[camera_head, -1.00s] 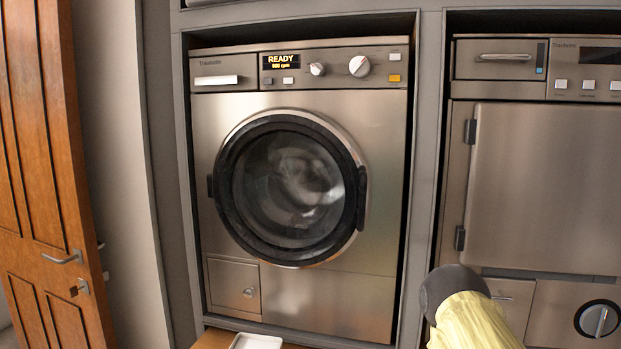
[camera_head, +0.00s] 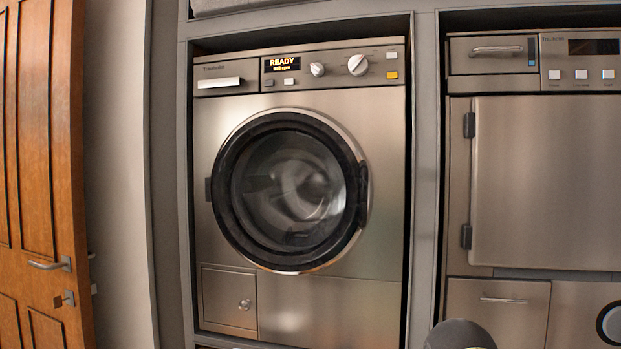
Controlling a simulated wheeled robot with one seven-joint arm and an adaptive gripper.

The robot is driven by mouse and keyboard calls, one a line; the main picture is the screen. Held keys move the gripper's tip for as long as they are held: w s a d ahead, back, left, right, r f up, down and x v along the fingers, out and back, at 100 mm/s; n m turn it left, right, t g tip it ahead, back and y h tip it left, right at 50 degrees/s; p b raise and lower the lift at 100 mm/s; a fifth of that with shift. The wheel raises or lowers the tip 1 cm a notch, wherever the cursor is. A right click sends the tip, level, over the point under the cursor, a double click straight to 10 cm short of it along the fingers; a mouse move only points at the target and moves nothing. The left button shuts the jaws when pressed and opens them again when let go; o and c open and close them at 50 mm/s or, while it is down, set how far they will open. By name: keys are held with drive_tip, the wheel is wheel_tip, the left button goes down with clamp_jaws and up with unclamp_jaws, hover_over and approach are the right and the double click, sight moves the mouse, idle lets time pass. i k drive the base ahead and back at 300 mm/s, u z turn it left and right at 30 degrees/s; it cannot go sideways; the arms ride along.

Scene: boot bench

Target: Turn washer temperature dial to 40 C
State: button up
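The washer (camera_head: 330,300) is a steel front-loader set in a grey frame, its round dark-rimmed door shut. Its display (camera_head: 281,63) reads "READY" with a smaller rpm line beneath. Right of the display are a small knob (camera_head: 317,69) and a larger knob (camera_head: 358,65). Their labels are too small to read, so I cannot tell which is the temperature dial or its setting. Only a dark rounded part, likely of my arm, shows at the bottom edge. My gripper is not in view.
A second steel appliance (camera_head: 548,180) with a hinged door stands to the right, beyond a grey upright (camera_head: 425,180). A wooden door (camera_head: 40,170) with a lever handle stands at the left. Nothing stands before the washer's control panel.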

sight(318, 70)
drive_tip(key=z, duration=1.65)
drive_tip(key=k, duration=1.05)
drive_tip(key=u, duration=1.65)
drive_tip(key=i, duration=0.5)
drive_tip(key=u, duration=0.05)
